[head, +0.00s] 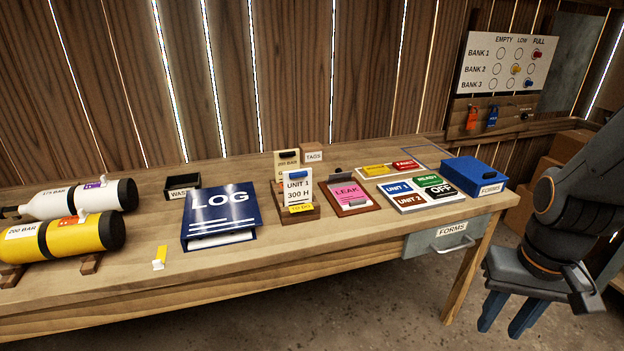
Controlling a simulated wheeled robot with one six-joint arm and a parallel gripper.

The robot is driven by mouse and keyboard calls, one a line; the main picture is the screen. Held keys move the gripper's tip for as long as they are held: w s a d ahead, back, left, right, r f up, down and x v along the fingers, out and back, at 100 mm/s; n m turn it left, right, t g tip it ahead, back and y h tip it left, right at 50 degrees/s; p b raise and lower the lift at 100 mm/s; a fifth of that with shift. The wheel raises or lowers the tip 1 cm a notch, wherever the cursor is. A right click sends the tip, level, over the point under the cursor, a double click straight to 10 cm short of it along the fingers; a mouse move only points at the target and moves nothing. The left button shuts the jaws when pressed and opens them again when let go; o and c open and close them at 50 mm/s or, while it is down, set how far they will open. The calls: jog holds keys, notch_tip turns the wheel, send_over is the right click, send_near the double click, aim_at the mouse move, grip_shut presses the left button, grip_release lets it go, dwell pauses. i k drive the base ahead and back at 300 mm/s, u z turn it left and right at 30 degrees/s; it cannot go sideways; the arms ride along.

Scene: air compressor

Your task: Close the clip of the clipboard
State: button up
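The clipboard (374,203) is a reddish-brown board lying on the workbench, right of the middle. It holds a pink sheet (348,192) marked LEAK. A small dark clip (337,171) stands up at its far edge; it looks raised off the sheet, but it is too small to be sure. My gripper (508,325) hangs at the lower right, off the front right end of the bench, well apart from the clipboard. Its two blue fingers point down with a gap between them and nothing in it.
Left of the clipboard stands a UNIT 1 300 H card (298,189) on a wooden block. Right of it lie coloured signs (410,205) and a blue FORMS box (474,172). A blue LOG binder (219,205) and gas cylinders (75,235) lie left. The bench front near the clipboard is clear.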

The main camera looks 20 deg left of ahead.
aim_at(338, 174)
jog(key=u, duration=0.45)
jog(key=k, duration=1.05)
jog(key=u, duration=1.1)
jog(key=i, duration=0.75)
jog(key=u, duration=0.4)
jog(key=i, duration=0.7)
jog(key=z, duration=0.7)
jog(key=i, duration=0.65)
jog(key=z, duration=0.85)
